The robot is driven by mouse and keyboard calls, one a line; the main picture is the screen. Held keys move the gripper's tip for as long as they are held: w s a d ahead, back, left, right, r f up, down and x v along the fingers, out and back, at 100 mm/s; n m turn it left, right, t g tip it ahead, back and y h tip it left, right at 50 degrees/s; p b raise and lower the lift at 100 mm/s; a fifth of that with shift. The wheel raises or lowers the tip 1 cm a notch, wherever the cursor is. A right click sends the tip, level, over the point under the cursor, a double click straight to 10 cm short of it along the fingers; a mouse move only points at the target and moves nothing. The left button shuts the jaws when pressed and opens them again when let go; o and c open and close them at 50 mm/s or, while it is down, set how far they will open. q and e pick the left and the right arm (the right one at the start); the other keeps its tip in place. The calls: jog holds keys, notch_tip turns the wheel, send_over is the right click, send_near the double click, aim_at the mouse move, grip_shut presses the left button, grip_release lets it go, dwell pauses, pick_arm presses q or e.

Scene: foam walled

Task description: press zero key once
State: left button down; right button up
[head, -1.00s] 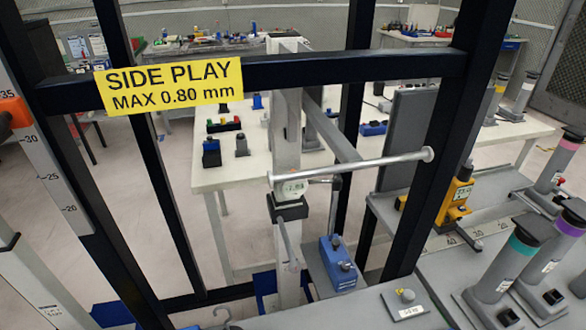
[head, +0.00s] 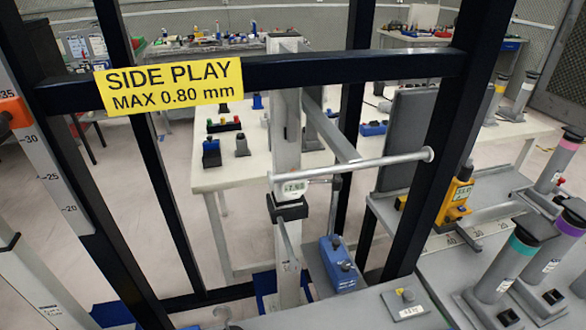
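A small grey plate (head: 407,304) with a yellowish knob and a white label lies on the grey bench at the lower right; the label cannot be read. A blue box (head: 338,263) with dark knobs stands beside the post. I cannot tell which part is the zero key. Neither of my grippers shows in the head view.
A dark frame (head: 270,70) with a yellow "SIDE PLAY MAX 0.80 mm" sign (head: 170,87) stands in front. A horizontal metal rod (head: 365,162) crosses near the gauge. A yellow device (head: 455,203) and grey cylinders (head: 510,255) stand at the right. A ruler post (head: 45,150) is at the left.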

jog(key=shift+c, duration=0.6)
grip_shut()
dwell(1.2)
